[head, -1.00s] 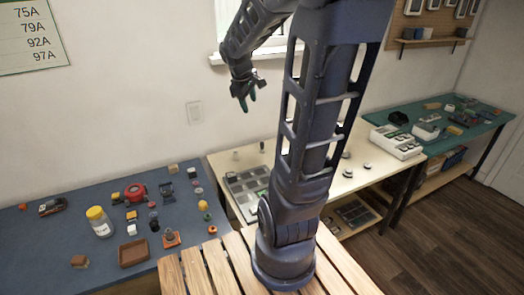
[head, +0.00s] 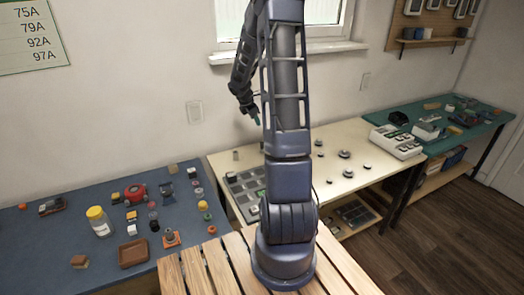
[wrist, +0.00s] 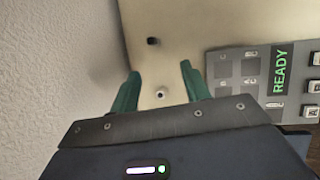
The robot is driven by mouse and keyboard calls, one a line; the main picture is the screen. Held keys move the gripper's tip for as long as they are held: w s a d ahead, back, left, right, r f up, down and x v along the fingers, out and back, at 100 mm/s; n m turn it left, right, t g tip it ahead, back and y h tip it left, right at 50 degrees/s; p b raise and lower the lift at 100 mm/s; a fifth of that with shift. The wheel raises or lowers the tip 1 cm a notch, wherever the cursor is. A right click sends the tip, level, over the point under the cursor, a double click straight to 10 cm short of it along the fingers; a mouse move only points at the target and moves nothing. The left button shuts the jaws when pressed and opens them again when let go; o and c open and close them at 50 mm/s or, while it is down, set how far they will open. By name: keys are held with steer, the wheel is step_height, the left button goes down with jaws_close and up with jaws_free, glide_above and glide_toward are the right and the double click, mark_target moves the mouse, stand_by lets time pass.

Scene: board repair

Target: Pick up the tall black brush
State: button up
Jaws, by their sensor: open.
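On the cream table, two small upright things stand near the wall. In the wrist view one is a short dark piece (wrist: 153,41), beyond my fingertips. The other is a small pale round top with a dark centre (wrist: 161,95), seen between my fingers. I cannot tell for sure which of them is the tall black brush. The head view shows one small greyish upright piece (head: 236,155) at the table's back left. My gripper (wrist: 157,78) is open and empty, with green fingers, above the table. In the head view my gripper (head: 254,117) is partly hidden behind my arm.
A grey panel marked READY (wrist: 281,72) lies to the right in the wrist view, and the wall (wrist: 50,70) is close on the left. A blue table (head: 50,250) with many small items stands left. A teal bench (head: 480,135) stands right.

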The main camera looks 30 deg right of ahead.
steer(key=shift+w+d+f+n, duration=0.75)
steer(key=shift+w+d+f, duration=0.45)
steer(key=shift+f, duration=2.4)
steer(key=shift+w+d+f+n, duration=0.7)
steer(key=shift+w+d+f, duration=0.45)
steer(key=shift+f, duration=2.45)
steer(key=shift+w+d+f+n, duration=0.85)
steer(key=shift+d+f, duration=0.5)
steer(key=shift+f, duration=2.25)
steer(key=shift+w+y, duration=0.1)
steer(key=shift+y, duration=0.2)
jaws_close()
steer(key=shift+r, duration=0.1)
